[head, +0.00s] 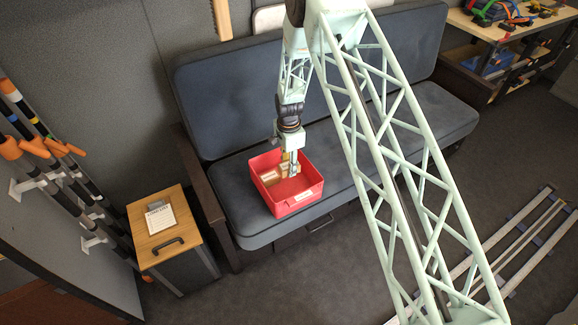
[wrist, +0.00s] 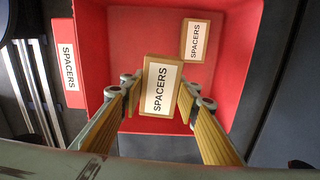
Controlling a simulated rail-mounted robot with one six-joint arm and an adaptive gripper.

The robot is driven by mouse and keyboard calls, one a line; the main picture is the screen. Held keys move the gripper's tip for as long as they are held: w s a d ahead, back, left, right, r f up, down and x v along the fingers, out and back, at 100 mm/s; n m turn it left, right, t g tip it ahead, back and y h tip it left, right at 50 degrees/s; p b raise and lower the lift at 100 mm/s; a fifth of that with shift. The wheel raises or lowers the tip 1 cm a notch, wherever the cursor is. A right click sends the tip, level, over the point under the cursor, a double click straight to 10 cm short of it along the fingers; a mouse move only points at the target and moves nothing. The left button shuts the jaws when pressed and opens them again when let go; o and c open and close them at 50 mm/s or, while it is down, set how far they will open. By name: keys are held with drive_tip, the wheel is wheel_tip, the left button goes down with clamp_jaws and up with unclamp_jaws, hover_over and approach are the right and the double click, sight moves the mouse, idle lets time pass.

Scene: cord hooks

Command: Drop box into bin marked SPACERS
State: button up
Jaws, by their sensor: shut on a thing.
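A red bin (head: 305,206) sits on the seat of the dark blue bench. In the wrist view the bin (wrist: 125,30) carries a SPACERS label (wrist: 69,63) on its outer side. My gripper (head: 290,170) reaches into or just above the bin opening. In the wrist view my gripper (wrist: 160,92) is shut on a small cardboard box (wrist: 160,87) with a SPACERS label, held over the bin's interior. Another box marked SPACERS (wrist: 195,40) lies inside the bin at the upper right. The exact gap between the held box and the bin floor is hard to tell.
The bench (head: 240,95) has free seat room on both sides of the bin. A wooden-topped cabinet (head: 165,239) with a paper stands at left. Rails (head: 530,235) lie on the floor at right. A shelf (head: 520,22) with cords is at upper right.

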drive_tip(key=o, duration=0.9)
drive_tip(key=shift+o, duration=0.2)
drive_tip(key=shift+r, duration=0.1)
wheel_tip(320, 180, up, 12)
idle(0.6)
idle(0.3)
idle(0.5)
